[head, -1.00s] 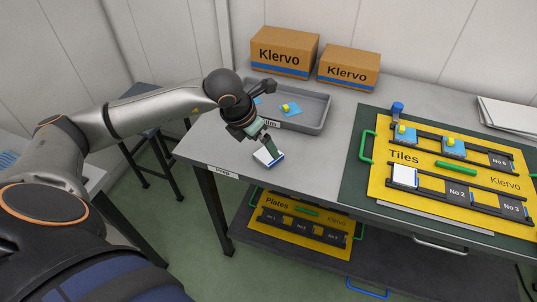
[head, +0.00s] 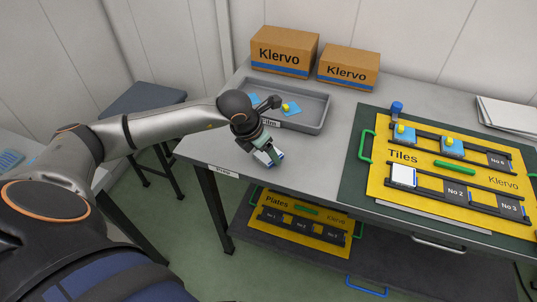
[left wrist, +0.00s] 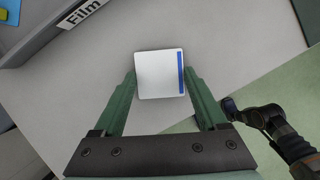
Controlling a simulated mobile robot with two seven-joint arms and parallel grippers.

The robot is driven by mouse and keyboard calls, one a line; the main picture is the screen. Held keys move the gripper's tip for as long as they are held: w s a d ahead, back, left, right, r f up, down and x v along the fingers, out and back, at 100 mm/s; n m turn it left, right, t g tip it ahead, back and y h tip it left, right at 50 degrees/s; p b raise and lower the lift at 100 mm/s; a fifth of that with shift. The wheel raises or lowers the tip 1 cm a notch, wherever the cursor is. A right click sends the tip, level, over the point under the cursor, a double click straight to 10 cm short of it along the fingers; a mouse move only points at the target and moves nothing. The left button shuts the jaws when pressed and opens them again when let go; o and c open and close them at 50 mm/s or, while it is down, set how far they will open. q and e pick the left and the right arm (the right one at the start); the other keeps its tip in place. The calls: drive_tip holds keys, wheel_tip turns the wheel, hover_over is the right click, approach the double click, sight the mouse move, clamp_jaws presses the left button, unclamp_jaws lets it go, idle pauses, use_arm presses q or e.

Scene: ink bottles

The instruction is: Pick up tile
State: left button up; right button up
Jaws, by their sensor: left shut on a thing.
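The tile (left wrist: 158,75) is a white square with a blue stripe along one side. In the left wrist view it sits between the two green fingers of my left gripper (left wrist: 162,82), which is shut on it. In the head view the tile (head: 262,158) is partly hidden by my left gripper (head: 268,153), at the front left of the grey table near the Prep label. I cannot tell whether the tile touches the table. My right gripper does not clearly show.
A grey film tray (head: 318,128) with blue pieces lies just behind my gripper. Two Klervo boxes (head: 284,50) stand at the back. A yellow Tiles board (head: 440,182) at right holds another white tile and blue pieces. The table between is clear.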

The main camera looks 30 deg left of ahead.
sight(266, 155)
use_arm(q)
drive_tip(key=c, duration=0.8)
drive_tip(key=shift+r, duration=0.15)
drive_tip(key=shift+r, duration=0.25)
wheel_tip(266, 155, up, 2)
drive_tip(key=shift+w+r, duration=0.1)
drive_tip(key=shift+r, duration=0.05)
drive_tip(key=s+d+r, duration=0.3)
drive_tip(key=s+d+r+b, duration=0.1)
drive_tip(key=s+d+r, duration=0.1)
drive_tip(key=d+r, duration=0.1)
drive_tip(key=s+d+r, duration=0.3)
drive_tip(key=d+r, duration=0.1)
drive_tip(key=d, duration=0.1)
drive_tip(key=shift+s+d, duration=0.1)
drive_tip(key=shift+s, duration=0.2)
